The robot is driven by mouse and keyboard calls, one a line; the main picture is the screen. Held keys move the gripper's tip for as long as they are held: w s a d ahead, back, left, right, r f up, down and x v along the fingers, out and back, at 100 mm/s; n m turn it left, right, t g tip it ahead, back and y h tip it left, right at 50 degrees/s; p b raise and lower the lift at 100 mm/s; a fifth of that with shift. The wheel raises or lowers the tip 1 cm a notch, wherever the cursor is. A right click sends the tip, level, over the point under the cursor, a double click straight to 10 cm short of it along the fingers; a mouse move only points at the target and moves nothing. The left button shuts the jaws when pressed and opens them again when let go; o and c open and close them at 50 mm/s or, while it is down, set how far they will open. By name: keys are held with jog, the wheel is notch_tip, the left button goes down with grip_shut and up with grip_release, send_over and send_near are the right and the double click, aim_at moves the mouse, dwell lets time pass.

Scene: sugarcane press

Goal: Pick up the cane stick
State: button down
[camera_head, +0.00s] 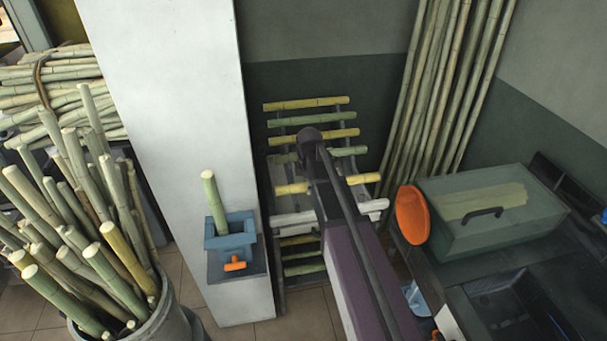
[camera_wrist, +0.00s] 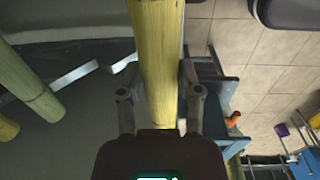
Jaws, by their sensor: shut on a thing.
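A yellow-green cane stick (camera_wrist: 158,50) runs up the middle of the wrist view, between the two fingers of my gripper (camera_wrist: 160,80). The gripper is shut on it. In the head view my arm reaches over the wall rack, and the fingertips are hidden behind it. A yellow cane stick (camera_head: 363,178) shows on both sides of my arm there, with its middle hidden. It appears to be the held one. I cannot tell whether it still touches the rack.
Other cane sticks (camera_head: 310,103) lie across the rack above and below. A blue holder (camera_head: 231,243) with an orange handle and an upright cane stands left, also in the wrist view (camera_wrist: 228,85). A bucket of canes (camera_head: 186,325) is at lower left, a lidded box (camera_head: 485,230) right.

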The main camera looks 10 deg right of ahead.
jog(key=s, duration=0.6)
jog(key=shift+s+a+r, duration=0.2)
jog(key=shift+a+r, duration=0.1)
jog(key=shift+a, duration=0.1)
dwell(0.5)
